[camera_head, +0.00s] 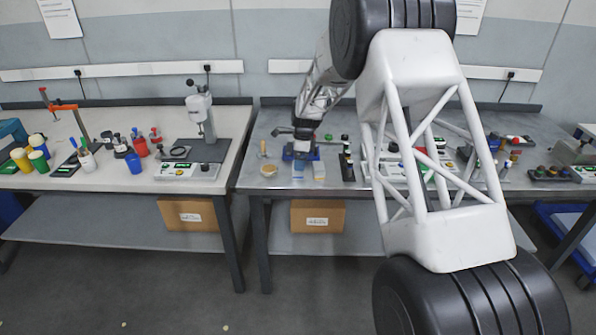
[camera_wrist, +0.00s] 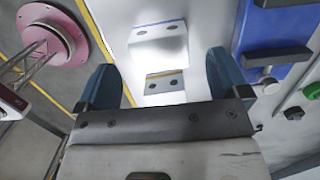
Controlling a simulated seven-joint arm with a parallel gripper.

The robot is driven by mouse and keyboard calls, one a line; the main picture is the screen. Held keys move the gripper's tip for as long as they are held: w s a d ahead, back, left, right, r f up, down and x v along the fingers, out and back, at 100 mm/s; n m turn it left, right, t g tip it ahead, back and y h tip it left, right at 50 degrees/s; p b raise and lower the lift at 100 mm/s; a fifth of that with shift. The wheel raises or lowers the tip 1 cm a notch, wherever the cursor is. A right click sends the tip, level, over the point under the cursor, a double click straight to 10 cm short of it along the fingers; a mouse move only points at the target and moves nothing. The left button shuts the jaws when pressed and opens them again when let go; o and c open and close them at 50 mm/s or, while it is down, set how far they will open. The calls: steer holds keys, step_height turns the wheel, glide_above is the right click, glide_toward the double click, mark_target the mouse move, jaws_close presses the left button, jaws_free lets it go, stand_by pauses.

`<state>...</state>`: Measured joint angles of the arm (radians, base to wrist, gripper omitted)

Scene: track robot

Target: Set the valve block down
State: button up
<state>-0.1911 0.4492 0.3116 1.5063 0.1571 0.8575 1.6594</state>
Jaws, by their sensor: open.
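A pale metal block, which looks like the valve block (camera_wrist: 158,45), has small dark holes and shows ahead of my gripper (camera_wrist: 160,68) in the wrist view. A second pale face with two dark holes shows just below it; I cannot tell if it is part of the block or a reflection. The blue fingers are open, one on each side, with visible gaps to the block. Whether the block rests on the surface is unclear. In the head view my gripper is small and dark above the right table (camera_head: 262,188), and I cannot make out the block there.
A blue fixture with dark bars (camera_wrist: 275,38) is close on the right in the wrist view, with a green knob (camera_wrist: 311,91) beyond. A pink round flange (camera_wrist: 48,38) is at left. A white bench (camera_head: 225,165) with cups and a press stands left in the head view.

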steer(key=shift+f, duration=0.15)
steer(key=shift+a+f, duration=0.2)
steer(key=shift+f, duration=1.05)
steer(key=shift+a+f, duration=0.2)
steer(key=shift+f, duration=1)
steer(key=shift+c, duration=0.2)
steer(key=c, duration=1.2)
steer(key=shift+c, duration=0.2)
steer(key=shift+r, duration=0.15)
